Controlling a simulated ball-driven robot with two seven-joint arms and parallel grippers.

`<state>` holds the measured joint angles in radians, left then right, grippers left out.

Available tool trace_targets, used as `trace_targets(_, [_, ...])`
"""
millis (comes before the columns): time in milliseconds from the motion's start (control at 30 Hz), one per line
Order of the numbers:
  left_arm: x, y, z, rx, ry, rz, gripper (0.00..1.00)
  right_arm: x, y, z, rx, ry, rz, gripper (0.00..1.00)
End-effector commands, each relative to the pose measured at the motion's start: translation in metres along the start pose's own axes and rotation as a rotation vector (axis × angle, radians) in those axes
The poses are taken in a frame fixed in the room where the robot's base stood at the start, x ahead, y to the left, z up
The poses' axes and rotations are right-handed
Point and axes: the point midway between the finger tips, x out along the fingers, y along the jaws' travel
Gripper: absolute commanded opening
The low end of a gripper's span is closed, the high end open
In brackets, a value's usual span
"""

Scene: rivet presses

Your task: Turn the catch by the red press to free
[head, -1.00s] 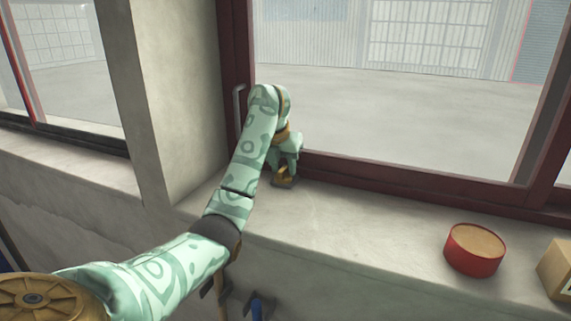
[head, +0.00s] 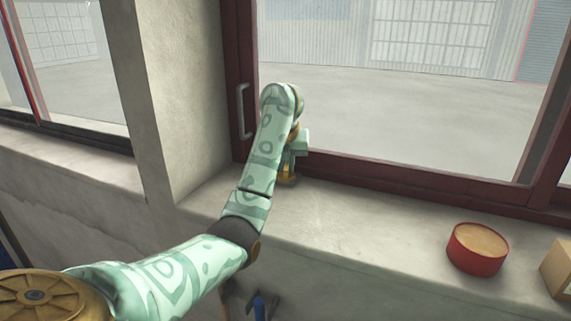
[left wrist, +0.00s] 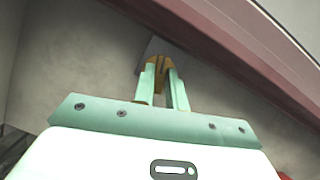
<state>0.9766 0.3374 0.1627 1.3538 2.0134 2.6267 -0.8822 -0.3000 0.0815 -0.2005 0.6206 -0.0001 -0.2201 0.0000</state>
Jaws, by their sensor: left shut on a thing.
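A small brass catch (head: 287,180) sits on the window sill by the foot of the dark red window frame. My left gripper (head: 290,173) reaches down to it and is shut on it. In the left wrist view the two pale green fingers (left wrist: 162,80) meet the brass catch (left wrist: 158,62), which stands on a grey plate (left wrist: 152,47). The fingers hide part of the catch, so its exact angle is unclear. No red press can be made out for certain. My right gripper is not in view.
A round red tin with a tan top (head: 477,249) stands on the sill to the right, with a cardboard box (head: 558,268) at the edge. A grey handle (head: 243,110) is on the window frame (head: 400,177). The sill (head: 370,220) between the catch and the tin is clear.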

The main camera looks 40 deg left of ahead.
Motion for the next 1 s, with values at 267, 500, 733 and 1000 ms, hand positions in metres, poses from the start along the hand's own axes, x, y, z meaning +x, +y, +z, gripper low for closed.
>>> trace_targets(267, [0.001, -0.004, 0.000, -0.240, 0.002, 0.097, 0.00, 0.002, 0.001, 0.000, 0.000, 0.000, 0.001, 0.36])
trace_targets(500, [0.002, -0.005, 0.000, -0.450, 0.003, 0.185, 0.00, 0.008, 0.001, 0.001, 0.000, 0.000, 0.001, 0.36])
trace_targets(733, [0.002, -0.006, 0.001, -0.652, 0.002, 0.270, 0.00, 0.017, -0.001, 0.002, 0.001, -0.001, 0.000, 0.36])
trace_targets(1000, [0.002, -0.006, 0.002, -0.882, 0.001, 0.367, 0.00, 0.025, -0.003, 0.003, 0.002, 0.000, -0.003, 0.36])
